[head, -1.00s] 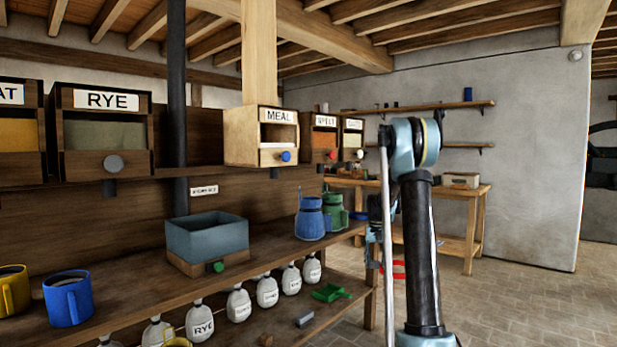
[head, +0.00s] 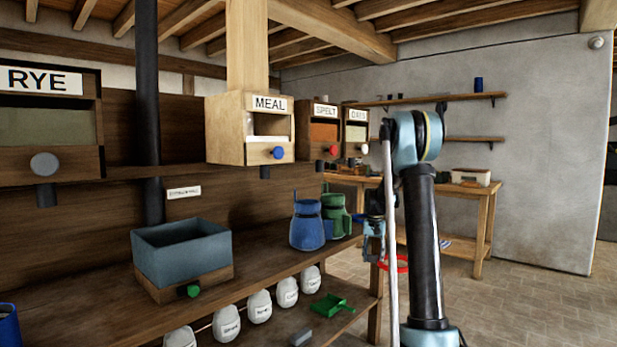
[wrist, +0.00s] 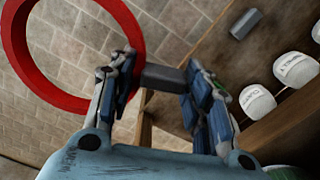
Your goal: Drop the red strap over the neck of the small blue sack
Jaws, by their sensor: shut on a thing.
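The red strap (head: 403,269) is a stiff open ring, partly hidden behind my arm in the head view. In the wrist view the red strap (wrist: 18,60) fills the upper left, with bare floor seen through it. My gripper (head: 374,228) is shut on a dark block between its fingers (wrist: 160,78); the block looks joined to the ring. A blue narrow-necked thing (head: 307,228) stands upright on the bench top, left of my gripper. I cannot tell whether it is the small blue sack; no other clear blue sack shows. The ring is apart from it.
A green jug (head: 335,214) stands close beside the blue thing. A grey-blue hopper box (head: 182,252) sits farther left on the bench (head: 262,260). White sacks (head: 259,306) and a green scoop (head: 332,305) lie on the lower shelf. A table (head: 470,205) stands behind; floor at right is clear.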

